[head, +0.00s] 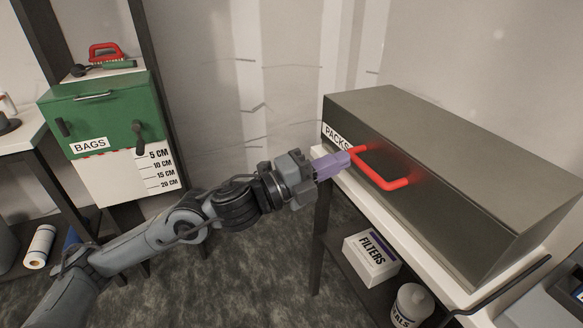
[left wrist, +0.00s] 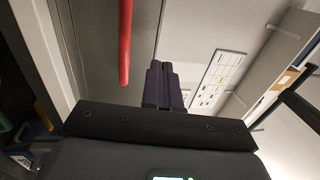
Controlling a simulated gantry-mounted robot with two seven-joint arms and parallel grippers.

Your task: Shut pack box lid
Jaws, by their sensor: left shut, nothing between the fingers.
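The pack box (head: 460,130) is a long dark grey box labelled PACKS, standing on a white-topped bench at the right of the head view. Its top looks closed flat, with no gap that I can see. A red bar handle (head: 384,176) sticks out from its front face; it also shows in the left wrist view (left wrist: 125,45). My left gripper (head: 343,160), with purple fingers, is shut and empty at the left end of the handle, in front of the label. I cannot tell whether it touches the handle. The fingers also show in the left wrist view (left wrist: 162,85). My right gripper is not in view.
A FILTERS box (head: 371,258) and a white tub (head: 411,304) stand on the shelf under the bench. The floor between is clear.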

